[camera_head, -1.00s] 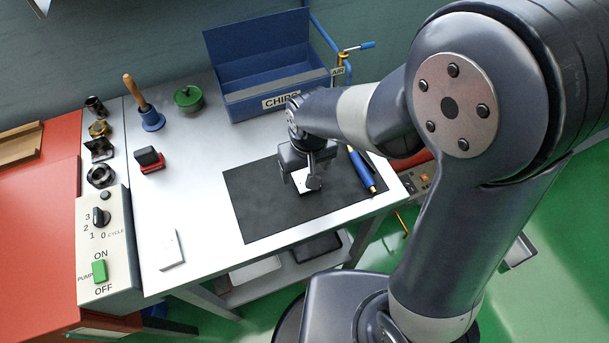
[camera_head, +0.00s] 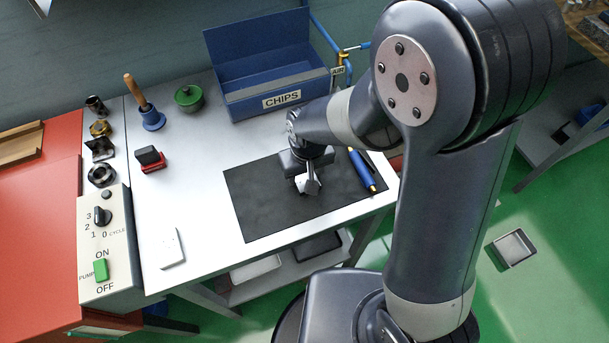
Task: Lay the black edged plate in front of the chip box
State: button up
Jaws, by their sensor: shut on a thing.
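My gripper (camera_head: 308,176) is over the dark mat, pointing down, and is shut on a small pale plate (camera_head: 309,186). The gripper partly hides this plate, and I cannot make out a black edge on it. I cannot tell whether it touches the mat. The chip box (camera_head: 281,101) is an open blue box with a CHIPS label, at the back of the cart top, behind my gripper. My forearm passes close to its front right corner.
The dark mat (camera_head: 255,211) covers the front right of the cart top (camera_head: 205,210). A blue pen-like tool (camera_head: 362,170) lies at its right. A white slab (camera_head: 171,248), red stamp (camera_head: 150,159), green pot (camera_head: 188,97) and handled blue tool (camera_head: 151,118) stand left. Room is free between them.

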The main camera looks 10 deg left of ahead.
jog(key=shift+r, duration=0.1)
jog(key=c, duration=0.8)
